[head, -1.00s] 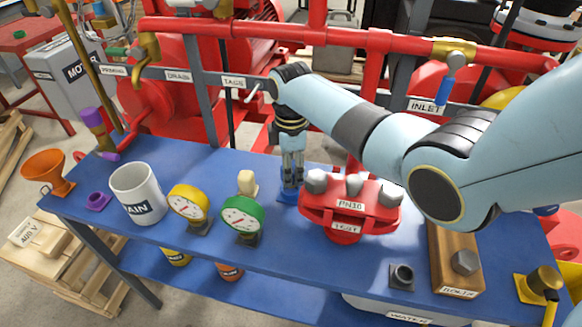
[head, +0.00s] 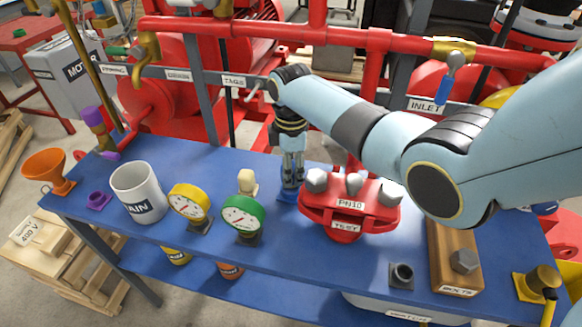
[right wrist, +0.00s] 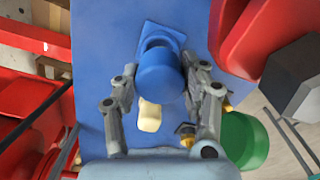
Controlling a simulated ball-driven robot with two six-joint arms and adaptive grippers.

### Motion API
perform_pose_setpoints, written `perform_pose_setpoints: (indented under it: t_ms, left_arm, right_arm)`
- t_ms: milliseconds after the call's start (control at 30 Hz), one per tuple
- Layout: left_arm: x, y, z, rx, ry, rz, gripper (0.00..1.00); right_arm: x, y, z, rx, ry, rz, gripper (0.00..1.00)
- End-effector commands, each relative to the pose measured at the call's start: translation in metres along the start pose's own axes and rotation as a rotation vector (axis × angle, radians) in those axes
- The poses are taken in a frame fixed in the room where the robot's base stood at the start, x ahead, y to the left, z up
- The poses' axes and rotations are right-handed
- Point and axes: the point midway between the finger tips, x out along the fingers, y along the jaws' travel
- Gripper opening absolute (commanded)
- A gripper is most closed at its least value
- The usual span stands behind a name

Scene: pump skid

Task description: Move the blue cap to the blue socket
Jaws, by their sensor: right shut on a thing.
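The blue cap (right wrist: 161,73) is a short blue cylinder between the fingers of my right gripper (right wrist: 165,80) in the right wrist view. The gripper is shut on it. The blue socket (right wrist: 172,31) has a square blue base on the blue table, just behind and partly under the cap. A dark round part shows between cap and base. I cannot tell whether the cap is seated or just above. In the head view my right gripper (head: 292,178) points down over the blue socket's base (head: 284,197), and its fingers mostly hide the cap. My left gripper is not in view.
A cream block (head: 247,183) and a green gauge (head: 242,214) stand left of the gripper. A red flanged part (head: 345,222) with grey bolts stands close on the right. A yellow gauge (head: 190,202) and a white mug (head: 138,192) are further left. Red pipes run behind.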

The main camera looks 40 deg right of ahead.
Motion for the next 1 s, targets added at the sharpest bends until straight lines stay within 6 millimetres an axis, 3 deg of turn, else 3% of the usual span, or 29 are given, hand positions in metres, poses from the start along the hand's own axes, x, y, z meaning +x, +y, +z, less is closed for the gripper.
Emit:
perform_pose_setpoints:
  t_ms: [1000]
  left_arm:
    - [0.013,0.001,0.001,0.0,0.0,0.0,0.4]
  right_arm:
    - [0.021,0.0,0.0,0.0,0.0,0.001,0.06]
